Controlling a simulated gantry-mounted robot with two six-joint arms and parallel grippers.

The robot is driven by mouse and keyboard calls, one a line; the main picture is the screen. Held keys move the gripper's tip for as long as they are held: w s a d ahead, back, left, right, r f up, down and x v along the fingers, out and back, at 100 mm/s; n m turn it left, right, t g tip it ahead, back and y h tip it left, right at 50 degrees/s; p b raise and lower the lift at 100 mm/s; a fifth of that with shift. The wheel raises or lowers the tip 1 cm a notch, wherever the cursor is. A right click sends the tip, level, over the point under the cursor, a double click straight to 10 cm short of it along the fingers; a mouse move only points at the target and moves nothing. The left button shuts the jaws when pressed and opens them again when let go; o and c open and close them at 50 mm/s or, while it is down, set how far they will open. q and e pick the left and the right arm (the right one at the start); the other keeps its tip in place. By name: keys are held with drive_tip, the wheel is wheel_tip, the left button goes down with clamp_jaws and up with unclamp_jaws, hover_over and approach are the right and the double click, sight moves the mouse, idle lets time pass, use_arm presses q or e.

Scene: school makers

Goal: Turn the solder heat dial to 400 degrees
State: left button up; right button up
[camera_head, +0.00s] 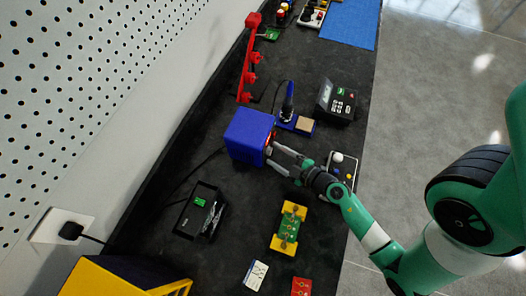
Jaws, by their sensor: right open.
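The blue solder station (248,136) stands near the middle of the dark bench. Its front faces right, where a small red-orange patch shows; the heat dial and its scale are too small and partly hidden by the gripper to read. My right gripper (271,154) is at this front face, with its fingers open around or just before the dial area; I cannot tell if they touch it. The soldering iron (288,101) stands in its blue holder behind the station, beside a tan sponge (305,124). My left gripper is not in view.
A black keypad device (337,101) stands behind right. A joystick board (342,167) lies by the right bench edge, close to my wrist. A yellow holder with a green circuit board (289,228) and a black tray (201,212) are in front. A red rack (249,62) stands at the back left.

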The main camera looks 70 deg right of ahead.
drive_tip(key=shift+w+d+f, duration=0.1)
drive_tip(key=shift+w+d, duration=0.05)
drive_tip(key=shift+w, duration=0.2)
drive_tip(key=shift+s, duration=0.1)
